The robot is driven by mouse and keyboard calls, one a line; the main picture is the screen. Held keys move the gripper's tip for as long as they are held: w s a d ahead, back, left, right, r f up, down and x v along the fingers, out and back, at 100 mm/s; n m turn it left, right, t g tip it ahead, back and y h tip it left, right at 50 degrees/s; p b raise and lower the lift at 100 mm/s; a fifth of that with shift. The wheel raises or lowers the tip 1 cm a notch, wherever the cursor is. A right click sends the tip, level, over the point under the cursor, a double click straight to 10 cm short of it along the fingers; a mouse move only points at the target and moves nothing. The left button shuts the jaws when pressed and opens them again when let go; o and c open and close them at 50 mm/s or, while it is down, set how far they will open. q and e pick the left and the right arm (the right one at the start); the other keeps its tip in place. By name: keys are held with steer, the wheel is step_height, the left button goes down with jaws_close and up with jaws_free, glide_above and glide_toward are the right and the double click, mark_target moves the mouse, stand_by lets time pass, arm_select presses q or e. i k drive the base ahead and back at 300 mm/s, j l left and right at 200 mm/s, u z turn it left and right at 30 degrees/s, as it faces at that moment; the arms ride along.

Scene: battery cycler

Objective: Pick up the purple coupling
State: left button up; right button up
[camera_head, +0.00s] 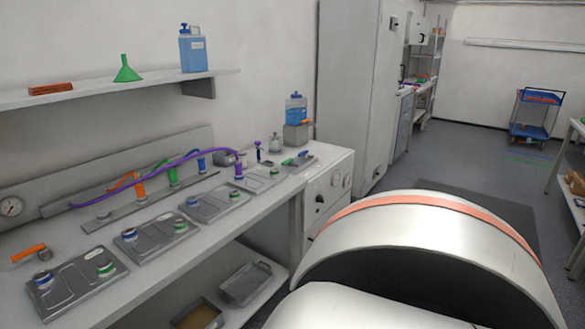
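A purple coupling (238,171) stands upright at the right end of a long purple hose (150,164), at the back edge of the metal plates on the bench. Whether the purple coupling is seated on a port is too small to tell. A small dark item with a purple top (258,147) stands to its right. Neither gripper is in view.
The bench (160,268) carries several metal plates (148,236) with coloured ring ports. A wall shelf (130,84) above holds a green funnel (126,70) and a blue jug (193,49). A tall grey cabinet (350,95) stands beyond the bench. Open floor (450,150) lies at the back right.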

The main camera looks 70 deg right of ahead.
mark_target(238, 165)
steer(key=z, duration=1.75)
steer(key=i+l+u, duration=0.1)
steer(key=u, duration=0.35)
steer(key=i+l+u, duration=0.1)
steer(key=u, duration=0.3)
steer(key=i+l+u, duration=0.1)
steer(key=l+u, duration=0.15)
steer(key=l, duration=0.25)
steer(key=l+u, duration=0.25)
steer(key=l, duration=0.25)
steer(key=i+l, duration=0.1)
steer(key=l, duration=0.4)
steer(key=i+l+u, duration=0.15)
steer(key=l, duration=0.35)
steer(key=k, duration=0.05)
